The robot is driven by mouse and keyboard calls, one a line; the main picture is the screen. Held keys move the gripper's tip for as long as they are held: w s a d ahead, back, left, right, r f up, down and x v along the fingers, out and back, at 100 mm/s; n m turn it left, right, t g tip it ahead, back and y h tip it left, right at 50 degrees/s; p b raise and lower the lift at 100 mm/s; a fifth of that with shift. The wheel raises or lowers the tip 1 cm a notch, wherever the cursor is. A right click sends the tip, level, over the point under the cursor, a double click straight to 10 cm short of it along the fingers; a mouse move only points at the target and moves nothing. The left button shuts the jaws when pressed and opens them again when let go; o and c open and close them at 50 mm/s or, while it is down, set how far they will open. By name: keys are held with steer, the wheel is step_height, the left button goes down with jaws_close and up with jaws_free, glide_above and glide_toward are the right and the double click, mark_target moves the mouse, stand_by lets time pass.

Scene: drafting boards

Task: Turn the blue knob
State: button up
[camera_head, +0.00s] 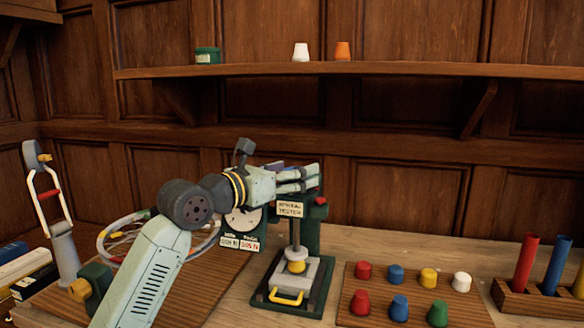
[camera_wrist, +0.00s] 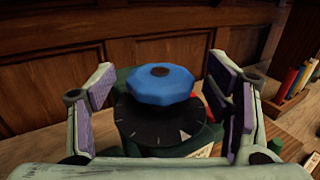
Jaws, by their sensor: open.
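The blue knob (camera_wrist: 158,84) is faceted, with a brown centre, and sits above a black dial (camera_wrist: 150,130) with light marks and a pale pointer. In the wrist view my gripper (camera_wrist: 165,92) is open, one purple-padded finger on each side of the knob, with a visible gap on both sides. In the head view my gripper (camera_head: 304,179) is over the top of the dark green tester (camera_head: 308,235) with a label plate. There the gripper hides the knob, and I cannot clearly make it out.
A red button (camera_head: 320,201) is on the tester beside my gripper. A wooden board (camera_head: 392,316) with several coloured pegs lies right of it. A rack (camera_head: 540,300) holds coloured cylinders at far right. A shelf (camera_head: 420,70) with small cups runs along the wall above.

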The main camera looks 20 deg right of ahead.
steer(key=c, duration=1.2)
steer(key=shift+o, duration=0.2)
steer(key=shift+g+h, duration=0.3)
steer(key=shift+g, duration=0.1)
steer(key=shift+m+g, duration=0.4)
steer(key=shift+m, duration=0.2)
steer(key=o, duration=1.2)
steer(key=shift+c, duration=0.2)
